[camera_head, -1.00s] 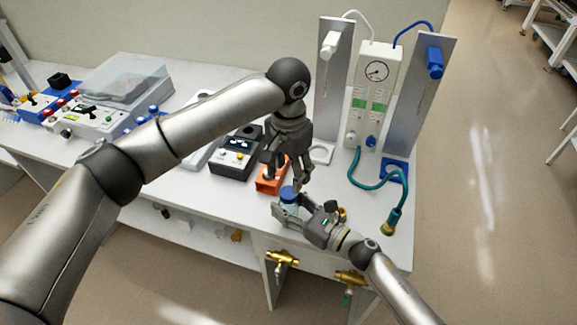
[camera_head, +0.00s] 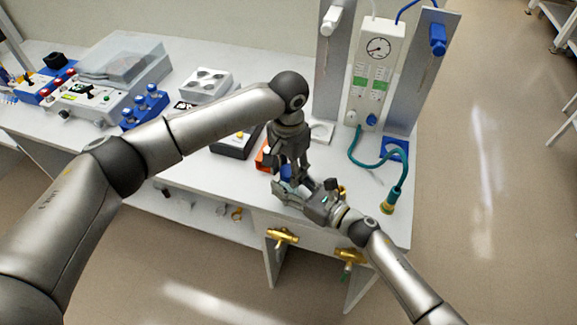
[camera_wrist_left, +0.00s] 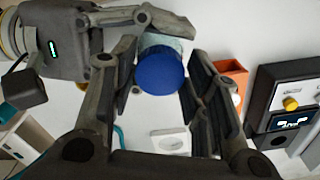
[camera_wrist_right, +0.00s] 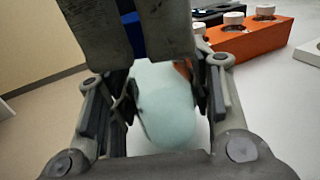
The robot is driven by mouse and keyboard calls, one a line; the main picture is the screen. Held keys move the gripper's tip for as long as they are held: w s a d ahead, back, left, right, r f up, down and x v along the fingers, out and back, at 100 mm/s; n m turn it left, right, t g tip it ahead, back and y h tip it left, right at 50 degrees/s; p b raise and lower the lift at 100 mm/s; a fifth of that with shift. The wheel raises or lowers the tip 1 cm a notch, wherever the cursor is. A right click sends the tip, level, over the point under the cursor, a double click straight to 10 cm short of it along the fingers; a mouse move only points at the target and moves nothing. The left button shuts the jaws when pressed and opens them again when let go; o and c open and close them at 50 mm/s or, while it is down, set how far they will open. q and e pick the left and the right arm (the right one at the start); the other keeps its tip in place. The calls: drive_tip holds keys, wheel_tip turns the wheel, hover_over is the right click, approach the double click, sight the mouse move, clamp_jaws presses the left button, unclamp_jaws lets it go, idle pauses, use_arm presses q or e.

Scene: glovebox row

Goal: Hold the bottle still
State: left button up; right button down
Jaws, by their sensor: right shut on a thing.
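The bottle has a pale teal body (camera_wrist_right: 166,105) and a blue cap, and it stands upright near the table's front edge. My right gripper (camera_head: 291,188) comes in from the side and is shut on the bottle body, a finger on each side. My left gripper (camera_head: 293,170) points down from above, its open fingers on either side of the cap. A gap shows by the right finger. The fingers hide much of the bottle in the head view.
An orange block (camera_wrist_right: 255,40) with white-topped items stands close to the bottle. A dark control box (camera_head: 232,143) is left of it. A teal hose (camera_head: 385,170) lies to the right, below the gauge panel (camera_head: 376,75). Brass valves (camera_head: 282,236) are under the table's front edge.

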use_arm(q)
drive_tip(key=c, duration=0.6)
drive_tip(key=o, duration=1.2)
drive_tip(key=shift+c, duration=0.2)
drive_tip(key=shift+r, duration=0.1)
wheel_tip(320, 180, up, 12)
use_arm(e)
drive_tip(key=shift+f, duration=0.1)
drive_tip(key=c, duration=0.6)
unclamp_jaws()
